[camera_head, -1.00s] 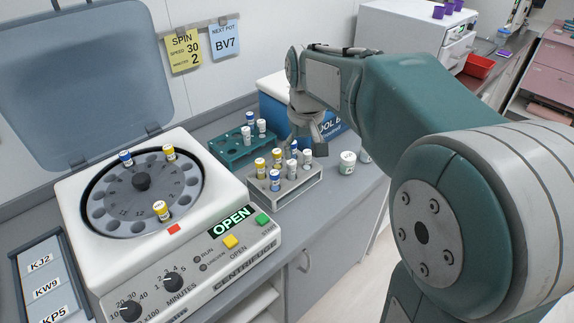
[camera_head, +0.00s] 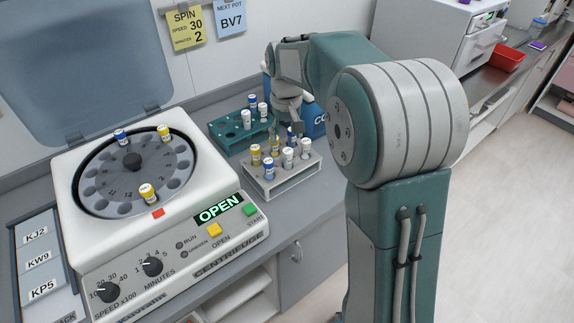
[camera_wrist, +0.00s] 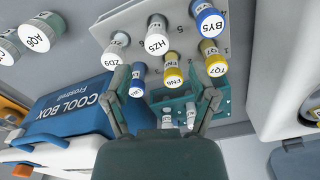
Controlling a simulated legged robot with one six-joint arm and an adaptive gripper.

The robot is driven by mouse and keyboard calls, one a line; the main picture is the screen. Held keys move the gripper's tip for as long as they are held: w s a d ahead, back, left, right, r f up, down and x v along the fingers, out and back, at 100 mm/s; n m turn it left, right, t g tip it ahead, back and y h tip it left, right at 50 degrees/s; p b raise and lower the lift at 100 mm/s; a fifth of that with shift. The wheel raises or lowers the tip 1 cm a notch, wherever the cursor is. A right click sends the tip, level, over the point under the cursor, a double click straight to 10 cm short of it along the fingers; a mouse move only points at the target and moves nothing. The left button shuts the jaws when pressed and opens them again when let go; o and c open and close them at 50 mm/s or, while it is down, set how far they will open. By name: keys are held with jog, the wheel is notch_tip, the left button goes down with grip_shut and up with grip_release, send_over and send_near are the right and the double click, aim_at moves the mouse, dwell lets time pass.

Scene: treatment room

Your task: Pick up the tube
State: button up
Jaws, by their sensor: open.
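The grey rack (camera_head: 283,183) stands on the counter right of the centrifuge and holds several tubes. They include yellow-capped tubes (camera_head: 256,158), white-capped tubes (camera_head: 288,158) and a blue-capped tube (camera_head: 268,170). My gripper (camera_head: 291,128) is over the rack's far side, partly hidden among the tubes. In the wrist view my gripper (camera_wrist: 160,92) has its fingers wide apart. A blue-capped tube (camera_wrist: 137,80) and the yellow-capped tube FN6 (camera_wrist: 173,76) show between the fingers, in the rack. Neither is held. Tubes HZ5 (camera_wrist: 156,42), ZD9 (camera_wrist: 116,48) and BY5 (camera_wrist: 208,22) are farther up.
The open centrifuge (camera_head: 160,215) holds three tubes around its rotor. A teal rack (camera_head: 228,138) with two white-capped tubes and a blue one stands behind. The blue cool box (camera_head: 314,122) is close to the gripper. White-lidded pots (camera_wrist: 38,35) show in the wrist view.

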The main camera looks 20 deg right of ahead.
aim_at(288, 150)
notch_tip(288, 150, down, 2)
jog(key=shift+a+f, duration=0.1)
jog(key=shift+d+f, duration=0.2)
jog(key=shift+f, duration=0.1)
jog(key=f, duration=0.3)
jog(key=shift+s+d+f, duration=0.1)
jog(key=shift+d+f, duration=0.25)
jog(key=shift+f, duration=0.4)
jog(key=shift+a+f, duration=0.15)
jog(key=shift+a, duration=0.3)
jog(key=shift+d, duration=0.1)
jog(key=c, duration=0.9)
jog(key=shift+d, duration=0.15)
grip_shut()
